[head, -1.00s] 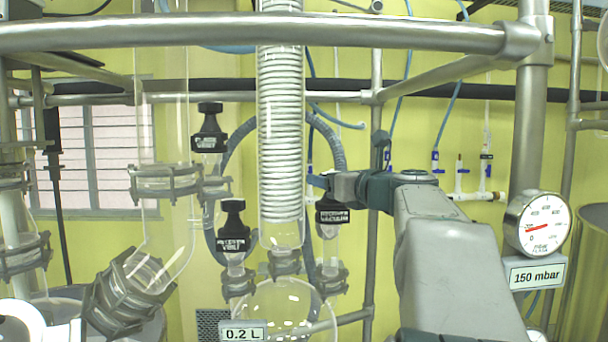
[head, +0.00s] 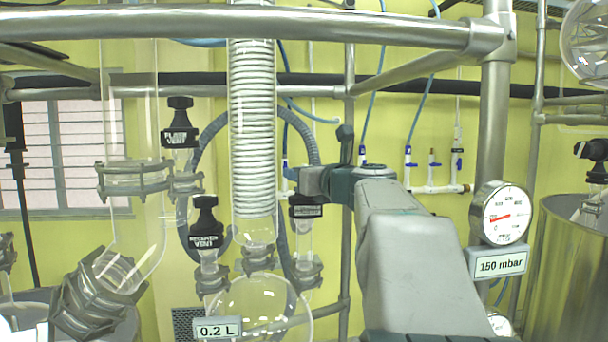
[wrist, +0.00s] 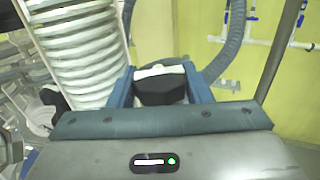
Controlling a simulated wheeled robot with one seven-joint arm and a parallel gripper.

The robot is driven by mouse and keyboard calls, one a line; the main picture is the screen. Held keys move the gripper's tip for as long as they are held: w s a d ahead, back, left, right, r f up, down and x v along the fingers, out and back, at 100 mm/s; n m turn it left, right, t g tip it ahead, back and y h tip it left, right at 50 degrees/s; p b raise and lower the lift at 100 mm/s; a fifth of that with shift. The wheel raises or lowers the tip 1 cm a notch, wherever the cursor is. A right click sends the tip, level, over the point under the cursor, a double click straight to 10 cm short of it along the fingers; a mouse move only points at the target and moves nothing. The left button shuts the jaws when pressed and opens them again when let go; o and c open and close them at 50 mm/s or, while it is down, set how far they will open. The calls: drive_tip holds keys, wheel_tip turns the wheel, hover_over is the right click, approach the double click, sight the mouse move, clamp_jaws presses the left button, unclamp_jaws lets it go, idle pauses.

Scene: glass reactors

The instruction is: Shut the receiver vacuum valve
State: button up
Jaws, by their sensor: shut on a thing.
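The receiver vacuum valve (head: 305,211) has a black knob and a black label; it stands on a glass neck behind the coiled condenser's lower end in the head view. My gripper (head: 308,182) reaches it from the right and is shut on the top of the knob. In the wrist view, the black knob (wrist: 160,90) with a pale strip on top sits between the two blue fingers of my gripper (wrist: 160,78). My gripper hides the upper knob in the head view, and I cannot tell how far the valve is turned.
The receiver vent valve (head: 206,238) and flask vent valve (head: 180,135) stand to the left. The glass coil condenser (head: 254,130) is close beside my gripper. A metal frame bar (head: 240,27) crosses above. A gauge (head: 500,213) with a 150 mbar sign is at right.

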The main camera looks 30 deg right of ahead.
drive_tip(key=m+g+h, duration=0.1)
drive_tip(key=m+h, duration=0.1)
drive_tip(key=h, duration=0.1)
drive_tip(key=m+g+h+p, duration=0.1)
drive_tip(key=m+h, duration=0.1)
drive_tip(key=h, duration=0.2)
drive_tip(key=shift+m, duration=0.4)
drive_tip(key=shift+a+h, duration=0.1)
drive_tip(key=shift+h, duration=0.3)
drive_tip(key=shift+f+m+g+h, duration=0.1)
drive_tip(key=shift+m+g+h, duration=2.3)
drive_tip(key=shift+g+h, duration=0.15)
drive_tip(key=shift+h, duration=0.25)
drive_tip(key=o, duration=1)
